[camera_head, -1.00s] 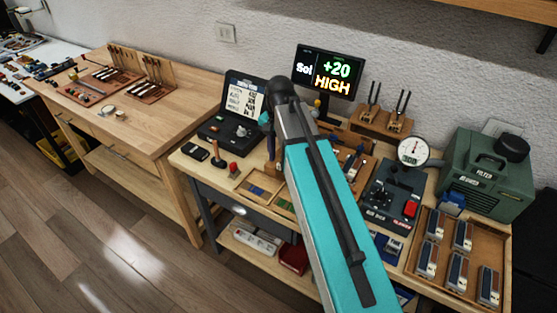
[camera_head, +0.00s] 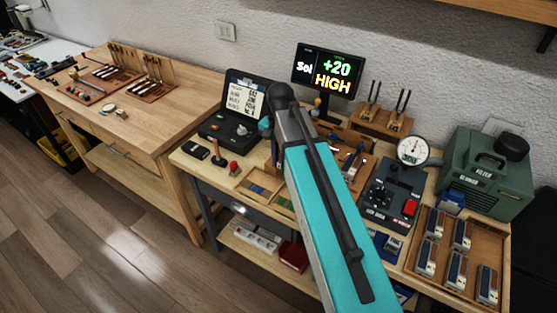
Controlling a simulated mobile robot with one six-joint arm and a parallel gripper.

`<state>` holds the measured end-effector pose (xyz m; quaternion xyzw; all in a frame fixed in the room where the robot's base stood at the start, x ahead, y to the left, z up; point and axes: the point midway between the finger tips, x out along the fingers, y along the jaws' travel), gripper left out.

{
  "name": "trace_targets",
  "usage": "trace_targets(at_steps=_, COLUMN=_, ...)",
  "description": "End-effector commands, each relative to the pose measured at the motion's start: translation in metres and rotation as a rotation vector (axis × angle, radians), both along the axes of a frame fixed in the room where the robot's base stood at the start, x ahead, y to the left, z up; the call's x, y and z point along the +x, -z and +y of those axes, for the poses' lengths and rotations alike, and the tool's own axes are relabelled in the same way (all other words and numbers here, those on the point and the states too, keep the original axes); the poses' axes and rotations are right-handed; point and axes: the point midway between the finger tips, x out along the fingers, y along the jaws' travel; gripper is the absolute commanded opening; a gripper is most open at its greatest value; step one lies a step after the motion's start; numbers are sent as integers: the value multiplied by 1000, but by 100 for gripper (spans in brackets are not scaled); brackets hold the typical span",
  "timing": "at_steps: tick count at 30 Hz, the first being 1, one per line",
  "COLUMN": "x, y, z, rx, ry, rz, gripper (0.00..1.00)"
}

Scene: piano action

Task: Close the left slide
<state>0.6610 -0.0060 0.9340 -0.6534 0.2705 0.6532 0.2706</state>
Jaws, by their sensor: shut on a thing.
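My teal arm reaches over the middle of the workbench and covers much of what lies behind it. A small teal part shows left of its dark elbow, but my gripper's fingers and anything in them are hidden. I cannot pick out the left slide for certain. A wooden stand with metal and coloured parts (camera_head: 352,165) is partly visible just right of my arm. A display (camera_head: 328,72) behind it reads "Sol +20 HIGH".
A dark case (camera_head: 236,112) stands left of my arm. To the right are a dial gauge (camera_head: 413,150), a green filter blower (camera_head: 488,172) and a wooden tray (camera_head: 411,262) of several small blocks. Tuning forks (camera_head: 388,108) stand at the back.

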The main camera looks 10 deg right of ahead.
Motion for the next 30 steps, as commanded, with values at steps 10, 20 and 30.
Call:
trace_targets(at_steps=10, x=11, y=-1, z=-10, rx=-1, ry=2, rz=1, gripper=0)
trace_targets(at_steps=20, x=29, y=0, z=-28, rx=-1, ry=1, rz=-1, gripper=0)
trace_targets(at_steps=30, x=30, y=-1, z=-30, rx=-3, ry=2, rz=-6, gripper=27)
